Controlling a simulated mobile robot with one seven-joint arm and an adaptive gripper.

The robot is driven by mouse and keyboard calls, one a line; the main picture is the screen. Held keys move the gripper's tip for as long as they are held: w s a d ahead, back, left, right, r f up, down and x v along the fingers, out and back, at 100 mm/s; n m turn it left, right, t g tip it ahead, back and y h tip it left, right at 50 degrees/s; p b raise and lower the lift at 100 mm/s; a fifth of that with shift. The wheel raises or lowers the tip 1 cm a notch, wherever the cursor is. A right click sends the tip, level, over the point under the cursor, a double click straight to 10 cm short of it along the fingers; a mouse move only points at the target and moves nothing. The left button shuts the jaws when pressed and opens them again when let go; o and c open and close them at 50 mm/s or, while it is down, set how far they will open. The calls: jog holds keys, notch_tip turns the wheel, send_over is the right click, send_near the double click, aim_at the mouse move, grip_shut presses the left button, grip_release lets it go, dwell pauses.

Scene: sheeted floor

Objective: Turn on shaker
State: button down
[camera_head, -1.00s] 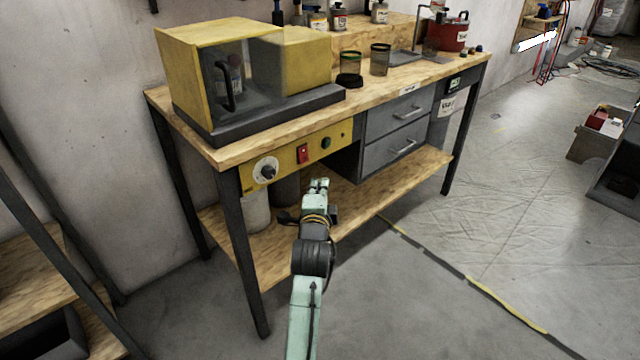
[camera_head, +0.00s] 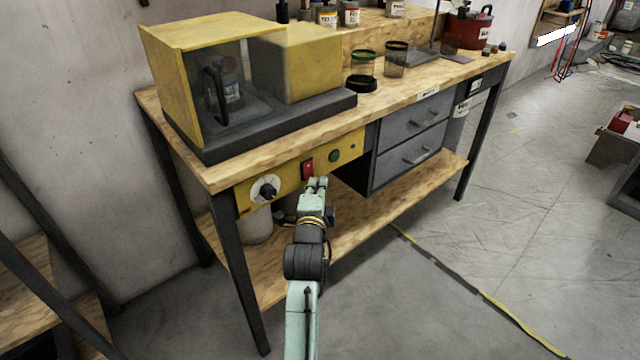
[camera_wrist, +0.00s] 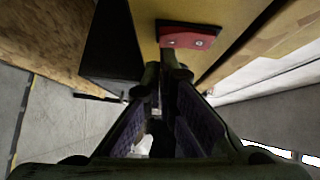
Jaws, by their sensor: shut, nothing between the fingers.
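The shaker (camera_head: 285,65) is a yellow box with a clear front and a dark base on the workbench top. A bottle (camera_head: 225,82) stands inside it. Below the bench top is a yellow control panel (camera_head: 290,176) with a white dial (camera_head: 265,188), a red switch (camera_head: 307,168) and a green button (camera_head: 334,156). My gripper (camera_head: 317,183) is shut and empty, just below the red switch in the head view. In the wrist view, the red switch (camera_wrist: 188,40) is just beyond the fingertips (camera_wrist: 163,72). I cannot tell whether they touch the panel.
The wooden bench top (camera_head: 425,80) overhangs the panel closely. Grey drawers (camera_head: 410,140) stand right of the panel, and a lower shelf (camera_head: 350,222) runs beneath. Jars (camera_head: 396,60) stand on top. The floor (camera_head: 420,300) in front is clear.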

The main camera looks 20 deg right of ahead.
jog(key=shift+w+a, duration=0.1)
jog(key=shift+w, duration=0.05)
jog(key=b, duration=0.3)
jog(key=shift+w+a+f+m+t, duration=0.1)
jog(key=shift+w+f+m+t, duration=0.05)
jog(key=shift+w+m+t, duration=0.15)
jog(key=shift+f, duration=0.1)
